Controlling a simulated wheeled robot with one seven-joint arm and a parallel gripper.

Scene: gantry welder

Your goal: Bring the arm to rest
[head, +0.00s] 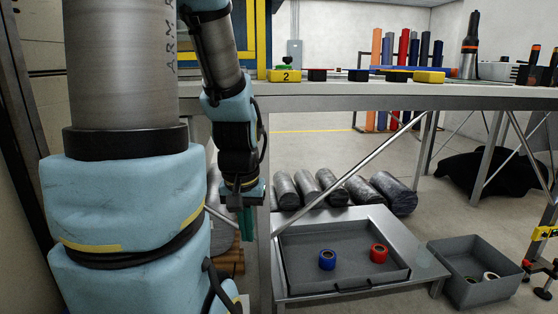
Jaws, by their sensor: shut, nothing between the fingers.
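My arm, grey with light-blue covers, fills the left of the head view. Its far part hangs down in front of the left end of the workbench (350,100). My gripper (247,222) points downward below the bench top, left of the low metal table (420,262). Its green fingers are together and I see nothing held between them. The fingertips are small in the picture, and the near part of my arm hides what is behind it.
A grey tray (290,262) on the low table holds a blue roll (327,259) and a red roll (378,253). A grey bin (462,291) stands to the right. Dark cylinders (333,188) lie behind. Yellow and black blocks (285,76) line the bench top.

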